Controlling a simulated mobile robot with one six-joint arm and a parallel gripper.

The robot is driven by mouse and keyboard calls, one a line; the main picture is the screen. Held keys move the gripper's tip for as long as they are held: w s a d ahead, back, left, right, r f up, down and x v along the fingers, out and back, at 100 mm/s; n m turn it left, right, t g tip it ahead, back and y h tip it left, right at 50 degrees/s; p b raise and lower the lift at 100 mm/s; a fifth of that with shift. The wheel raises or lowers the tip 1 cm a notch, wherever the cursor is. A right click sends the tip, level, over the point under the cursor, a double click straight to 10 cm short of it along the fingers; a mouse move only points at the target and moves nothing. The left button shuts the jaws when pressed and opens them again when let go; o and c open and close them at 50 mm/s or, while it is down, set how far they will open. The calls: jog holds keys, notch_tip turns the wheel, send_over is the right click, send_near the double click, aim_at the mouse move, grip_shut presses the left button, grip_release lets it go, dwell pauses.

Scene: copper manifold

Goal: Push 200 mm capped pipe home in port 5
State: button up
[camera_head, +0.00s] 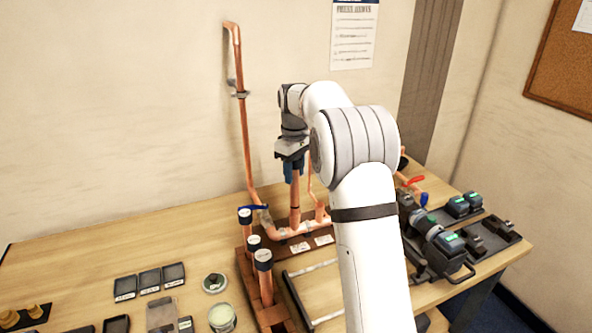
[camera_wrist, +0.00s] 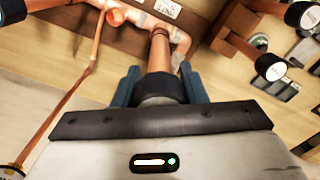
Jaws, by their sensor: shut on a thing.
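My gripper (camera_head: 293,168) is above the copper manifold (camera_head: 290,232), with its blue fingers shut on an upright copper pipe (camera_head: 295,202). In the wrist view the pipe (camera_wrist: 160,55) runs down between the fingers (camera_wrist: 160,86), with a dark cap at its upper end, partly hidden by the gripper. The pipe's lower end meets a fitting on the manifold, which also shows in the wrist view (camera_wrist: 180,36). I cannot tell how deep it sits, and the port number is not readable. My arm hides the manifold's right part.
A tall copper riser (camera_head: 244,130) is clipped to the wall left of my gripper. Several dark-capped pipes (camera_head: 263,262) stand in a wooden rack at the front. Press tools (camera_head: 446,240) lie on the right. Small trays (camera_head: 150,280) and tins (camera_head: 221,317) are at the left.

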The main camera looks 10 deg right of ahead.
jog(key=shift+f, duration=1.2)
dwell(1.7)
jog(key=o, duration=1)
jog(key=shift+o, duration=0.8)
jog(key=o, duration=0.4)
jog(key=shift+r, duration=0.1)
jog(key=shift+r+p, duration=2.75)
jog(key=shift+r, duration=0.7)
